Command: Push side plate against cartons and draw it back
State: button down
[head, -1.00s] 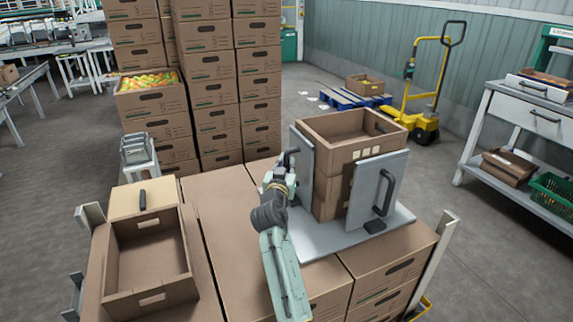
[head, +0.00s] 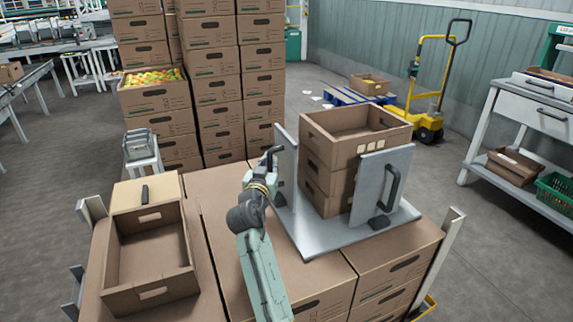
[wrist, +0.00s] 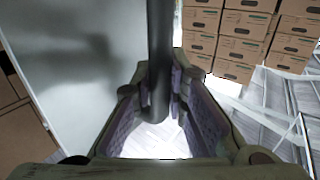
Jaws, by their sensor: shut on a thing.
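The grey side plate (head: 288,160) stands upright on the left of a short stack of brown cartons (head: 325,160). A strip of the grey base plate (head: 312,228) shows between the plate and the lower cartons, so they are apart there. My gripper (head: 268,178) is on the plate's left side, at its dark handle (head: 274,151). In the wrist view, the dark upright handle bar (wrist: 160,55) runs down between the fingers (wrist: 158,105), which are shut on it. The plate's flat face (wrist: 85,70) fills the left of that view. My gripper partly hides the handle in the head view.
A second grey plate (head: 384,180) with a dark handle stands at the cartons' front right. An open empty carton (head: 150,258) lies at the left on the large brown boxes. Tall carton stacks (head: 210,90) rise behind. Metal corner posts (head: 440,250) edge the load.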

jog(key=shift+s+a, duration=0.2)
jog(key=shift+a, duration=0.45)
jog(key=shift+s+a, duration=0.15)
jog(key=shift+a, duration=0.45)
jog(key=c, duration=1.8)
grip_release()
jog(key=shift+a, duration=0.15)
jog(key=shift+c, duration=0.2)
jog(key=shift+s, duration=0.1)
jog(key=v, duration=1.2)
